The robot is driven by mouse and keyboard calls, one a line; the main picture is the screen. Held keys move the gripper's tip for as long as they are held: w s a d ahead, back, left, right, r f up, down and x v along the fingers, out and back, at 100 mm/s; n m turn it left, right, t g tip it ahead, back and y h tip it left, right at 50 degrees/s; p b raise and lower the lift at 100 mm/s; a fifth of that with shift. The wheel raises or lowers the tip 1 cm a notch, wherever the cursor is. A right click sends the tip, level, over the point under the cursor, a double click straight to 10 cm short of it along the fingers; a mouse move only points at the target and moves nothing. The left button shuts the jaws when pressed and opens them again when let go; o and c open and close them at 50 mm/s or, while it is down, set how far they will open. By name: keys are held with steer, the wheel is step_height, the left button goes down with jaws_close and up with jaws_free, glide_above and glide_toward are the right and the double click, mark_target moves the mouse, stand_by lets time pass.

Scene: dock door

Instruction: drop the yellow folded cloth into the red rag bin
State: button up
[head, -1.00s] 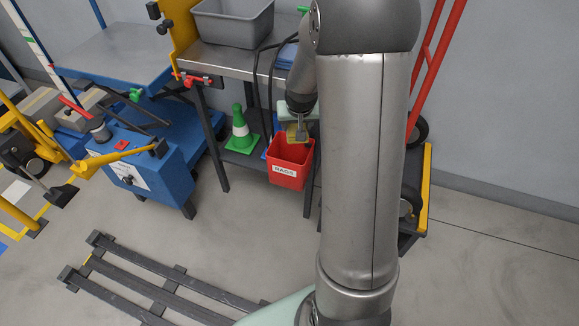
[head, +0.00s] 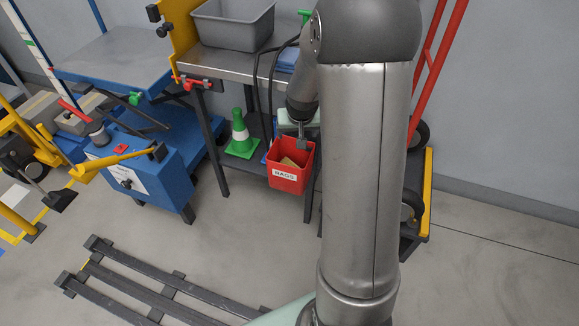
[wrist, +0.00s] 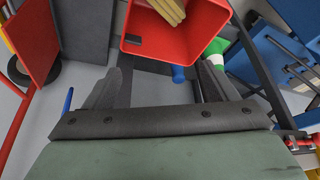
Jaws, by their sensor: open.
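The red rag bin (head: 289,181), labelled RAGS, stands on the lower shelf of the metal bench in the head view. The yellow folded cloth (head: 291,162) lies inside it, partly hidden by the bin's front wall. In the wrist view the bin (wrist: 207,22) is at the top, with the cloth (wrist: 169,9) inside and cut off by the frame edge. My gripper (head: 302,142) is above the back right of the bin's opening. In the wrist view my gripper (wrist: 158,78) has its two fingers wide apart, with nothing between them.
A green cone (head: 241,136) stands left of the bin. The metal bench top (head: 222,65) is above, holding a grey tub (head: 232,28). A blue lift cart (head: 150,180) is at left, and a dark pallet (head: 165,290) lies on the floor. A red hand truck (head: 425,70) stands right.

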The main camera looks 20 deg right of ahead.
steer(key=p+v, duration=0.2)
steer(key=v, duration=1.4)
steer(key=shift+r+p, duration=0.3)
steer(key=shift+p, duration=0.1)
steer(key=shift+s, duration=0.1)
steer(key=s+a+r+n+g+p, duration=0.1)
steer(key=s+a+r+p, duration=0.3)
steer(key=s, duration=0.3)
steer(key=s+a+r+n+g+y+p, duration=0.1)
steer(key=s+a+r+n+p, duration=0.1)
steer(key=s+a+r+p, duration=0.2)
steer(key=s+a+r+n+g+p, duration=0.1)
steer(key=s+a+r+p, duration=0.3)
steer(key=s+a+p, duration=0.2)
steer(key=s+p, duration=0.2)
steer(key=s, duration=0.1)
steer(key=shift+s+r+g+y, duration=0.4)
